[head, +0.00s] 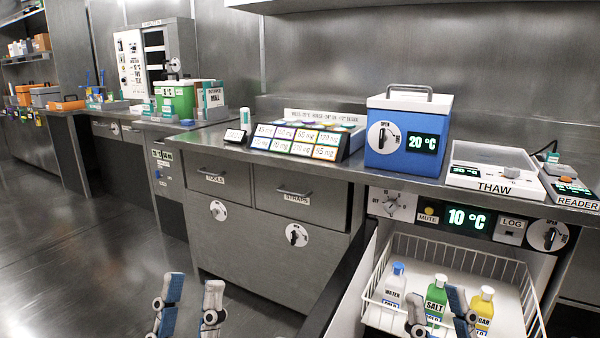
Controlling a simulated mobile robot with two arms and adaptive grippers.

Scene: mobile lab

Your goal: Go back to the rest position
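My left gripper (192,292) is at the bottom of the head view, in front of the steel drawer cabinet. Its two fingers stand apart with nothing between them. My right gripper (438,305) is at the bottom right, in front of the wire basket (490,262). Its fingers also stand apart. The green SALT bottle (437,285) shows between them from this angle and stands upright in the basket; I see no finger closed on it. The lower parts of both grippers are cut off by the picture's edge.
The counter holds a blue 20 °C box (410,150) and a THAW unit (490,180). Floor (90,260) at left is clear.

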